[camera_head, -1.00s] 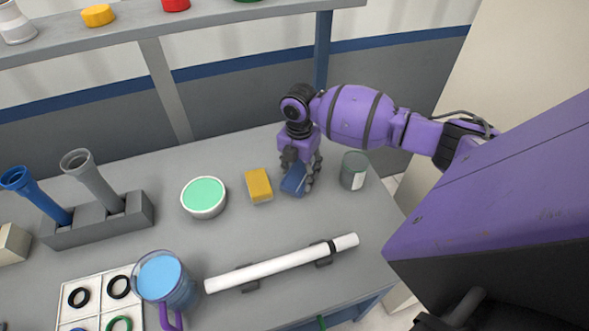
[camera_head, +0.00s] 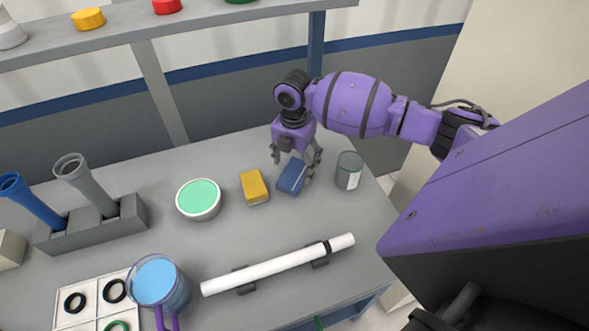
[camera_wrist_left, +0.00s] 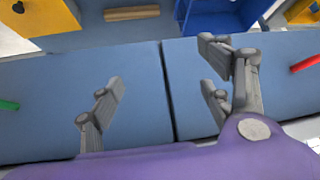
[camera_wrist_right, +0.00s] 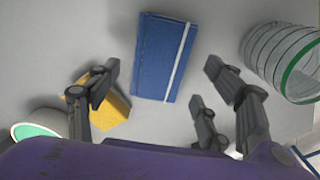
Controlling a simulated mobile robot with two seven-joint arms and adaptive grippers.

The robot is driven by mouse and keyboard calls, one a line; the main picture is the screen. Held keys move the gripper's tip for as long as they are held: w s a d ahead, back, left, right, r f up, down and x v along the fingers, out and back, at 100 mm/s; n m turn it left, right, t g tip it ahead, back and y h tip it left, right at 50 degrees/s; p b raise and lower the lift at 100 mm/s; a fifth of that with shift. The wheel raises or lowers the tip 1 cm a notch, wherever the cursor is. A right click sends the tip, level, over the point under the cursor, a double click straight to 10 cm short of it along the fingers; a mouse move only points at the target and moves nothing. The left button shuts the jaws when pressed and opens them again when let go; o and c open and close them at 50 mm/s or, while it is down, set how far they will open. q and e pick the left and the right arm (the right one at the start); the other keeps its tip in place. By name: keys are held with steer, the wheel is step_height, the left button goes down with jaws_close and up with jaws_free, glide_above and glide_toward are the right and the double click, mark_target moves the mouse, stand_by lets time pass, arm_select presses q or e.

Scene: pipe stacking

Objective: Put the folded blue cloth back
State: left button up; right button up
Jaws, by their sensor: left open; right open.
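The folded blue cloth (camera_head: 291,176) lies flat on the grey table, between the yellow sponge-like block and the grey can. In the right wrist view the cloth (camera_wrist_right: 164,55) shows as a blue rectangle with a pale stripe near one long edge. My right gripper (camera_head: 295,162) is open and empty, just above and behind the cloth, its fingers spread to either side. It also shows open in the right wrist view (camera_wrist_right: 155,85), with the cloth ahead of the fingers. My left gripper (camera_wrist_left: 165,85) is open and empty over light blue surfaces, away from the table.
A yellow block (camera_head: 254,187) lies left of the cloth and a grey can (camera_head: 348,171) stands right of it. A green-topped round tub (camera_head: 199,199), a white pipe (camera_head: 275,265) on supports, a blue-filled pitcher (camera_head: 158,283) and a pipe rack (camera_head: 92,229) are also on the table.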

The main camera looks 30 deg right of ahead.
mark_target(294, 173)
step_height(294, 173, up, 9)
stand_by(0.3)
